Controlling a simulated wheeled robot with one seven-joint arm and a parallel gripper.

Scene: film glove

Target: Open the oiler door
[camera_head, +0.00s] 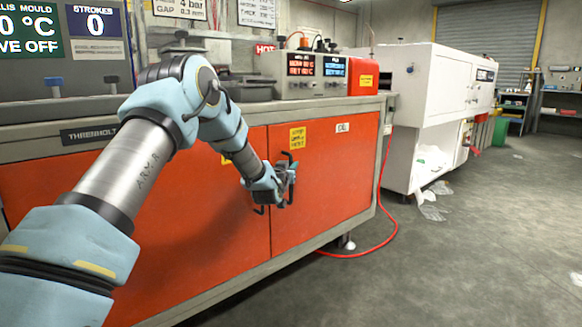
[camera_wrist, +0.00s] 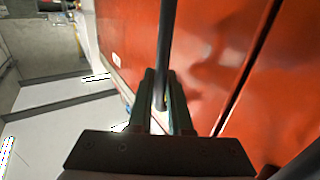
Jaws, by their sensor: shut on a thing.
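The orange cabinet under the bench has a right door (camera_head: 335,185) and a left door (camera_head: 130,225), with a thin dark seam between them. Both look closed or nearly so. I cannot read which door is labelled oiler. My gripper (camera_head: 286,183) is at the right door, close to the seam. In the wrist view my gripper (camera_wrist: 162,105) is shut on a dark upright bar handle (camera_wrist: 167,45), which passes between its fingers. In the head view that handle is mostly hidden by the gripper. Another dark bar (camera_wrist: 303,160) shows at the wrist view's lower right.
A control box (camera_head: 315,75) with displays stands on the bench. A white machine (camera_head: 430,90) stands to the right. A red hose (camera_head: 385,225) lies on the floor around the cabinet's right end. The grey floor (camera_head: 450,270) in front is largely clear.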

